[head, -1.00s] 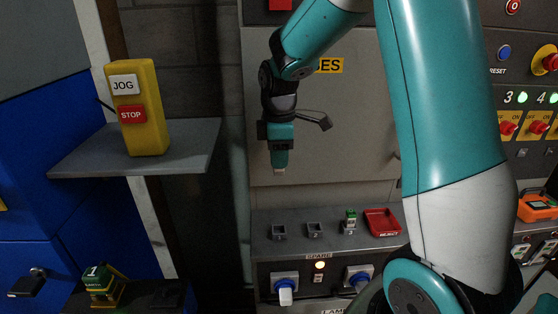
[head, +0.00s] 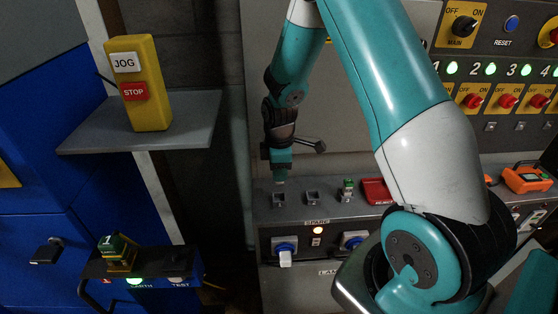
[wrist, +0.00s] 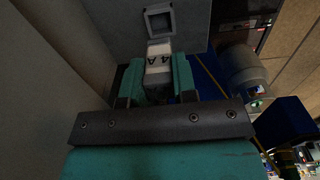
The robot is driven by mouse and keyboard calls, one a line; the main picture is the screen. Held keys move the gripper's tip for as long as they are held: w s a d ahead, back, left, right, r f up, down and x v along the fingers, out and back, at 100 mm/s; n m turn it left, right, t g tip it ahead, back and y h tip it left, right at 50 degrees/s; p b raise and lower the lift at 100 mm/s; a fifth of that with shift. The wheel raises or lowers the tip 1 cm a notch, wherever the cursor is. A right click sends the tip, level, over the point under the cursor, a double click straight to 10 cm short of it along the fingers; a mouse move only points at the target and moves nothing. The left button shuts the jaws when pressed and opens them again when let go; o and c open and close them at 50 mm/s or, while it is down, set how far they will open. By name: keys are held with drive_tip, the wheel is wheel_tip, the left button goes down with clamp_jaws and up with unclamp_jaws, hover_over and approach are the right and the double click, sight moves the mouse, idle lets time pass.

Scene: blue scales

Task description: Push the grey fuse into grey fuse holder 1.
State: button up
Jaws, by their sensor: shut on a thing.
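My gripper (head: 280,172) points down just above the grey bench ledge, over the leftmost square fuse holder (head: 279,200). It is shut on the grey fuse (wrist: 158,59), which shows pale with dark lettering between the two teal fingers in the wrist view (wrist: 158,78). In the head view only a small pale tip of the fuse (head: 280,182) shows below the fingers. The fuse looks apart from the holder, with a small gap. In the wrist view a square grey holder with a dark opening (wrist: 159,21) lies just beyond the fuse's end. Holder numbers are not readable.
To the right on the ledge are a second empty holder (head: 313,198), a holder with a green fuse (head: 347,187) and a red tray (head: 376,190). Blue rotary switches (head: 285,249) sit on the front panel below. A yellow JOG/STOP box (head: 138,85) stands on a shelf at left.

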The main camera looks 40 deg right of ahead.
sight(279, 185)
drive_tip(key=shift+f, duration=0.1)
wheel_tip(279, 185, down, 6)
drive_tip(key=b, duration=0.4)
drive_tip(key=shift+r+b, duration=0.25)
drive_tip(key=shift+b, duration=0.15)
drive_tip(key=shift+p, duration=0.35)
idle(1.8)
drive_tip(key=shift+f+b, duration=0.4)
drive_tip(key=shift+f, duration=0.25)
drive_tip(key=o, duration=1)
wheel_tip(279, 185, up, 18)
drive_tip(key=shift+f, duration=0.25)
